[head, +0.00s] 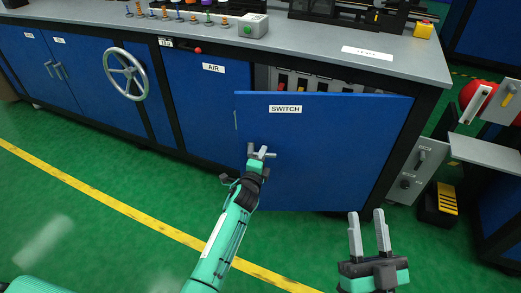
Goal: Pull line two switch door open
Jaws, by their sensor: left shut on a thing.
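The blue switch door (330,150) carries a white SWITCH label (286,109). It stands partly open, swung out from the grey-topped bench, with a gap above its top edge. Several coloured parts show inside behind that edge. My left gripper (262,153) is shut at the door's front face, near its left edge, on what appears to be the door handle, mostly hidden by the fingers. My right gripper (367,220) is open and empty, with fingers pointing up, in front of the door's lower right.
The AIR door (205,100) and a handwheel (126,74) are to the left. A grey switch box (418,168), a black and yellow case (440,205) and a red tank (478,100) are at the right. Green floor (120,185) in front is clear.

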